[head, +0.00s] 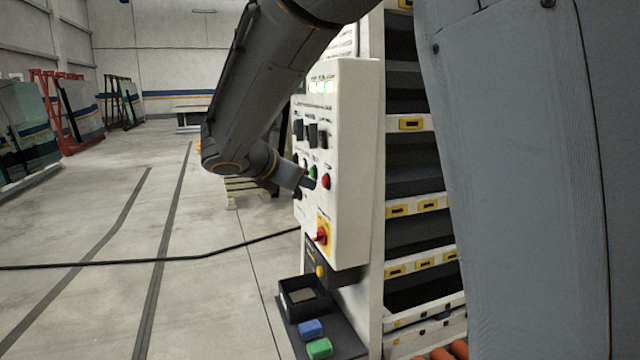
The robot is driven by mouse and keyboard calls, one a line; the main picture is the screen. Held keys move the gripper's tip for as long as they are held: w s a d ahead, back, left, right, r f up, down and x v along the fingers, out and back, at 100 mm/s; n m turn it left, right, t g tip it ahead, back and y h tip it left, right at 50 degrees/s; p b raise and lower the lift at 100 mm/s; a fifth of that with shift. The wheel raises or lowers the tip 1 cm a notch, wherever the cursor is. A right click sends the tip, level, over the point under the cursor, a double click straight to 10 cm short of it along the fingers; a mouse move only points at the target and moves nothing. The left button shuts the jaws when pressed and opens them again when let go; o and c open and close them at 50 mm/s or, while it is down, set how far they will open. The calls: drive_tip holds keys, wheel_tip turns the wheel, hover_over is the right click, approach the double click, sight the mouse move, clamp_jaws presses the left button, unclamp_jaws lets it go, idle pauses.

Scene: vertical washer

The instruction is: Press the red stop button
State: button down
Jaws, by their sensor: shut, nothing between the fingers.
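The white control panel (352,150) stands upright right of centre, its button face turned toward the left. A small round red button (326,181) shows on it, with a green button (313,172) to its left. A larger red knob on a yellow plate (322,236) sits lower on the panel. My gripper (309,183) is shut and empty, its tip in front of the panel just left of the red button. I cannot tell whether the tip touches the panel. The arm hides part of the panel's left side.
Below the panel, a dark shelf holds a black bin (302,298), a blue block (311,329) and a green block (319,348). A black cable (150,262) crosses the open floor on the left.

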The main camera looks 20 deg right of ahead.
drive_tip(key=shift+d, duration=0.15)
drive_tip(key=shift+d, duration=0.3)
idle(0.3)
drive_tip(key=shift+d, duration=0.5)
idle(0.8)
drive_tip(key=shift+a+p, duration=0.3)
drive_tip(key=shift+a, duration=0.65)
drive_tip(key=a+p, duration=0.1)
drive_tip(key=a, duration=0.4)
idle(0.4)
drive_tip(key=shift+f, duration=0.1)
idle(0.5)
